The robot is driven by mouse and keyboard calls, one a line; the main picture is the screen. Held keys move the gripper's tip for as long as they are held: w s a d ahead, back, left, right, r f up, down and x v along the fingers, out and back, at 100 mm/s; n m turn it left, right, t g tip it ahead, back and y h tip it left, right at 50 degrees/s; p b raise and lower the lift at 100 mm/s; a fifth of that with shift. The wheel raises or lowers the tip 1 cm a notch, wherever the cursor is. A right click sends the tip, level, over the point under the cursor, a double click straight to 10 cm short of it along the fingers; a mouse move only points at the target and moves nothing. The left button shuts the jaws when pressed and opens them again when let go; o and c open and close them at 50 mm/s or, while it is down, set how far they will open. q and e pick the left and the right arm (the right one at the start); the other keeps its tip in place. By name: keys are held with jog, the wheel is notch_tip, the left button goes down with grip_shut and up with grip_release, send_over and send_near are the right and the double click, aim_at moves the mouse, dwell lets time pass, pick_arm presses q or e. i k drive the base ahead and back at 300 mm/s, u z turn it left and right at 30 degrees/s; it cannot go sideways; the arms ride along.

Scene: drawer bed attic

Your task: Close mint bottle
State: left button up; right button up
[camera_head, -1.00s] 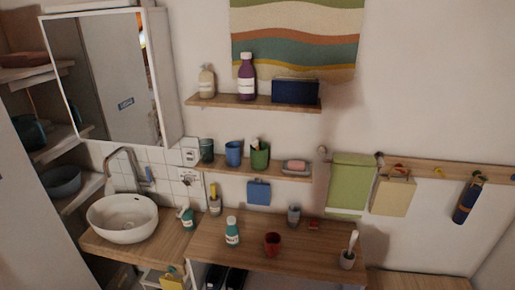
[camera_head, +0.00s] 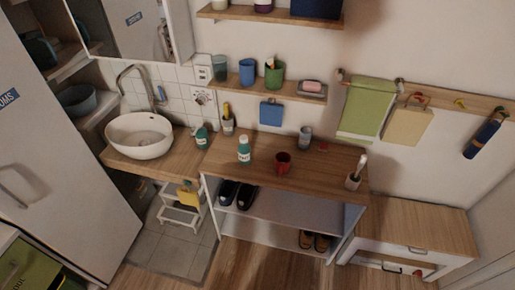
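A teal bottle with a white label and a pale top (camera_head: 244,150) stands upright on the wooden top of the shoe rack (camera_head: 222,160). It looks like the mint bottle. Whether its top is a fitted cap or an open neck is too small to tell. A second, smaller teal bottle (camera_head: 201,138) stands to its left, near the sink. A small red item (camera_head: 323,146) lies near the back of the rack top, too small to identify. Neither of my grippers is in view.
A red cup (camera_head: 283,163) stands right of the bottle, with a grey cup (camera_head: 305,138) behind. A brush holder (camera_head: 353,182) is at the right end. The sink (camera_head: 139,136) is at left. Shoes (camera_head: 237,194) are below. The front of the rack top is mostly clear.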

aim_at(244, 152)
jog(key=z, duration=2.1)
jog(key=i, duration=1.8)
jog(key=u, duration=2.4)
